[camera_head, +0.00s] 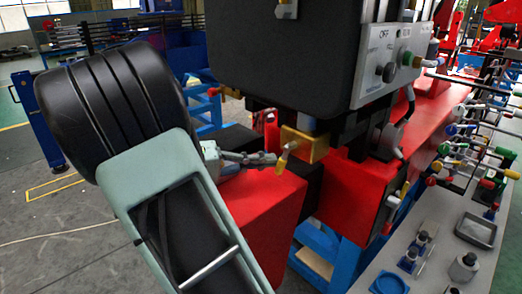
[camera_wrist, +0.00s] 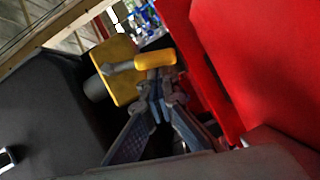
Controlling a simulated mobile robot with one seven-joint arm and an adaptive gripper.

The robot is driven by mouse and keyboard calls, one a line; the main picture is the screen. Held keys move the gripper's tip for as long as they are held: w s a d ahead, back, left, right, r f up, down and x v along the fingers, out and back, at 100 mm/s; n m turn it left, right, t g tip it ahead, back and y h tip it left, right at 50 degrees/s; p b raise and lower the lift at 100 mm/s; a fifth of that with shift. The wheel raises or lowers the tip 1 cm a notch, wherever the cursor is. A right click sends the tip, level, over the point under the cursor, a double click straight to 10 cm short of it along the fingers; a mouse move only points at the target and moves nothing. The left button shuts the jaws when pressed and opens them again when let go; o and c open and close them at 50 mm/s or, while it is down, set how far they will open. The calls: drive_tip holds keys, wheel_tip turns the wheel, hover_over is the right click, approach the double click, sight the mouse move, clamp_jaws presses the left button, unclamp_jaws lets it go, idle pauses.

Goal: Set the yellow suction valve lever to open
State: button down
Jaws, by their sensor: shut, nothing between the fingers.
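A yellow lever (camera_head: 282,161) hangs at a slant from the front of a yellow valve block (camera_head: 305,146) in the head view. In the wrist view the lever's yellow handle (camera_wrist: 155,60) lies roughly sideways, on a grey stem, before the yellow block (camera_wrist: 117,68). My gripper (camera_head: 273,158) is shut and empty, with its fingertips at the lever from the left. In the wrist view my gripper (camera_wrist: 160,80) has its tips just below the handle and partly overlapping it. I cannot tell whether they touch it.
A black box with a grey control panel (camera_head: 390,65) stands above the valve block. A red machine body (camera_head: 265,210) lies below and right. A grey bench (camera_head: 425,245) with several small parts and many coloured rods is at right. Open floor lies at left.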

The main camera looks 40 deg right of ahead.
drive_tip(key=shift+s+d+f+n+g+h, duration=0.1)
drive_tip(key=shift+s+f+n+g+h, duration=0.2)
drive_tip(key=shift+n, duration=0.4)
drive_tip(key=shift+s+f+n+g+h, duration=0.1)
drive_tip(key=shift+s+f+n+h, duration=0.2)
drive_tip(key=shift+s+n, duration=0.3)
drive_tip(key=shift+w, duration=0.1)
